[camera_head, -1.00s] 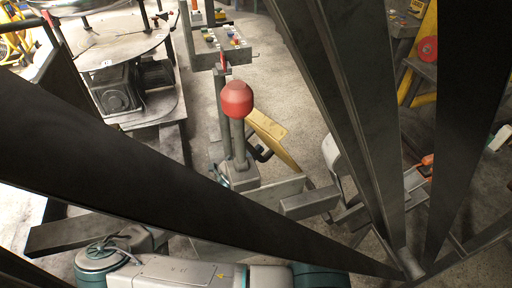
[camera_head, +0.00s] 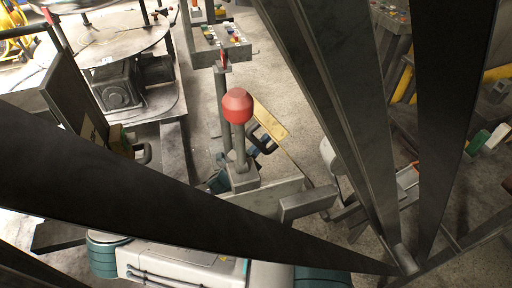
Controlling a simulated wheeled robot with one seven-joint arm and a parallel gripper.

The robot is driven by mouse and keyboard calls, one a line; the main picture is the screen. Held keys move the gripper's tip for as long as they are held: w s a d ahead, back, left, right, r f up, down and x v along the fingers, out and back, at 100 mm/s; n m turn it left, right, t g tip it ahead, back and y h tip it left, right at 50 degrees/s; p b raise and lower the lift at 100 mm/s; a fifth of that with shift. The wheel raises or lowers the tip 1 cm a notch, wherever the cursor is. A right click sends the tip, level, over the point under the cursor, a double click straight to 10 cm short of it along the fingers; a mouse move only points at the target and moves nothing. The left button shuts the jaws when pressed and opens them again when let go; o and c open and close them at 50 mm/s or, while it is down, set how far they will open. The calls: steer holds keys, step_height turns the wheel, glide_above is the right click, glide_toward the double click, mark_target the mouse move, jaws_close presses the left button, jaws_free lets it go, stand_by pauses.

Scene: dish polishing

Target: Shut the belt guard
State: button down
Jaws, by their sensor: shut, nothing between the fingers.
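A yellow panel (camera_head: 271,124) with a dark handle (camera_head: 262,141) stands behind and to the right of the red-knobbed post; it looks like the belt guard. It is seen at a steep slant, swung out from the machine, and its lower end runs down behind a grey block. My arm (camera_head: 180,262), white with teal joints, crosses the bottom of the view. I cannot pick out my gripper; dark beams and the post cover much of the middle. Small teal patches show beside the handle and left of the post base, too hidden to identify.
A red knob (camera_head: 237,106) tops a grey post. A control box with coloured buttons (camera_head: 221,42) stands behind it. A round grey table with a motor (camera_head: 119,83) is at upper left. Large dark beams (camera_head: 340,110) cross the foreground. Open floor shows at centre right (camera_head: 290,85).

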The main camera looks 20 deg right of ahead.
mark_target(258, 144)
steer(key=shift+a+f, duration=0.1)
